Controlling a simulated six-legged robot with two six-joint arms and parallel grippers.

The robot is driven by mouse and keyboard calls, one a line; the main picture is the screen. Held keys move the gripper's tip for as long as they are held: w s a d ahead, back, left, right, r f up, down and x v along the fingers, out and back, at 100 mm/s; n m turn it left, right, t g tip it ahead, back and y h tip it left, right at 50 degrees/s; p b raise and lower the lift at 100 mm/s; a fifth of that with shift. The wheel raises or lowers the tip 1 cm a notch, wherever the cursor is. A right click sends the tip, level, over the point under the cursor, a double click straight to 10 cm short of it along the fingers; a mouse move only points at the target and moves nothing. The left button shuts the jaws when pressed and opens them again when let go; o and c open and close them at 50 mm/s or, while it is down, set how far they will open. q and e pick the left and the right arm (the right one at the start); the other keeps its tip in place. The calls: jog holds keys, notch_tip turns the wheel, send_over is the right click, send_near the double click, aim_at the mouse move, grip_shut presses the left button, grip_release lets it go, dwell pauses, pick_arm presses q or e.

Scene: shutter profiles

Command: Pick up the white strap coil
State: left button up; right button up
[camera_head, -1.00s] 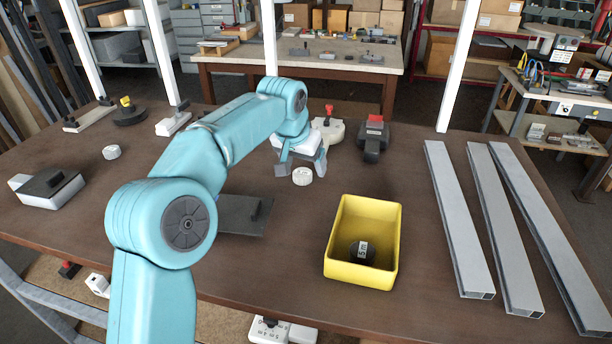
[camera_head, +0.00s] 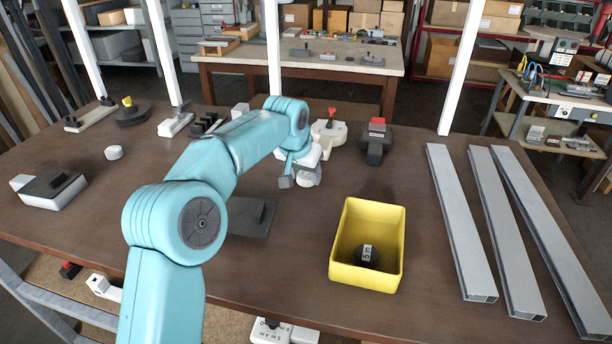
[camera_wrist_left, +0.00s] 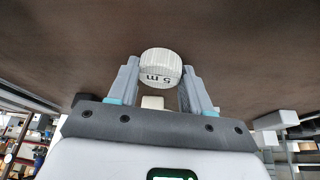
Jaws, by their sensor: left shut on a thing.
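The white strap coil (camera_wrist_left: 161,68), a short ribbed cylinder marked "5 m", sits between the two fingers of my left gripper (camera_wrist_left: 160,85) in the left wrist view. The fingers are shut on its sides. In the head view my left gripper (camera_head: 299,176) is over the middle of the brown table, and the coil (camera_head: 305,181) is partly hidden by the fingers. I cannot tell whether the coil still touches the table. Another white coil (camera_head: 113,152) lies apart on the left of the table. My right gripper is not in view.
A yellow bin (camera_head: 345,272) holding a black coil (camera_head: 368,256) stands front right of the gripper. Three grey profiles (camera_head: 463,220) lie at the right. A tape dispenser (camera_head: 328,131) and a black-and-red tool (camera_head: 376,141) stand behind. A dark plate (camera_head: 250,217) lies left of the bin.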

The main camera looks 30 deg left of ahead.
pick_arm(q)
jog(key=shift+s+a+r, duration=0.1)
jog(key=shift+r, duration=0.2)
notch_tip(320, 180, up, 8)
jog(key=shift+p, duration=1.25)
notch_tip(320, 180, up, 10)
jog(key=p, duration=0.7)
send_over(305, 175)
jog(key=shift+p+v, duration=0.55)
jog(key=shift+v, duration=0.25)
